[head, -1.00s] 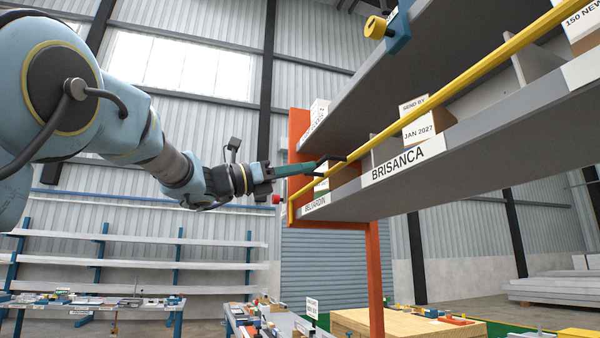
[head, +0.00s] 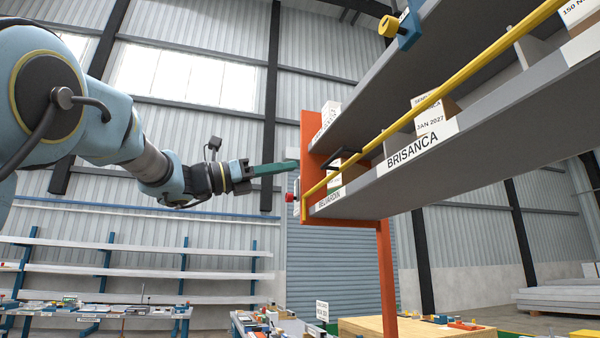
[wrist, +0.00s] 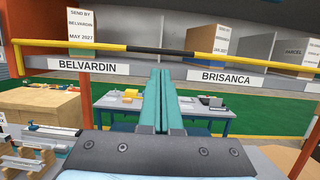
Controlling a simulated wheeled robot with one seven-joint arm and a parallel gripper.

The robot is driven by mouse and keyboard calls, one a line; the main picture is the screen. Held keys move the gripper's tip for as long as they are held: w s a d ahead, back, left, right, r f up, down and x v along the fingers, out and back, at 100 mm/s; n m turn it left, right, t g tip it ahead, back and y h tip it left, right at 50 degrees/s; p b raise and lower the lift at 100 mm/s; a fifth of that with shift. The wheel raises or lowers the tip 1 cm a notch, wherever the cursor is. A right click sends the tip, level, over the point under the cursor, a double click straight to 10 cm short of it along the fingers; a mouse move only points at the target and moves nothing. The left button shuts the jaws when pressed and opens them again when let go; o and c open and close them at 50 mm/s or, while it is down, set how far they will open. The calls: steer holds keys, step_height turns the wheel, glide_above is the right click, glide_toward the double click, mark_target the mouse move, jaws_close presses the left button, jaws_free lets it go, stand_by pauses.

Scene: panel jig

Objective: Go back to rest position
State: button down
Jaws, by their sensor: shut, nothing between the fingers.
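My gripper (head: 297,164) extends to the right from my arm in the head view, its green fingers together and empty. The fingertips are just left of the orange end panel of the shelf unit (head: 315,135). In the wrist view the two long green fingers (wrist: 161,72) lie side by side, pointing toward the yellow rail, with nothing between them. Whether they touch the shelf cannot be told.
A yellow rail (head: 445,88) runs along the shelf front, with a black section (wrist: 160,50) in the wrist view. Labels BELVARDIN (wrist: 88,66) and BRISANCA (wrist: 226,78) mark the shelf edge. Boxes (head: 434,118) stand on the shelf. Tables (wrist: 205,115) stand beyond.

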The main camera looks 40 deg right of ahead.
steer(key=b+v, duration=0.1)
steer(key=v, duration=0.4)
steer(key=shift+f, duration=0.15)
steer(key=shift+w, duration=0.15)
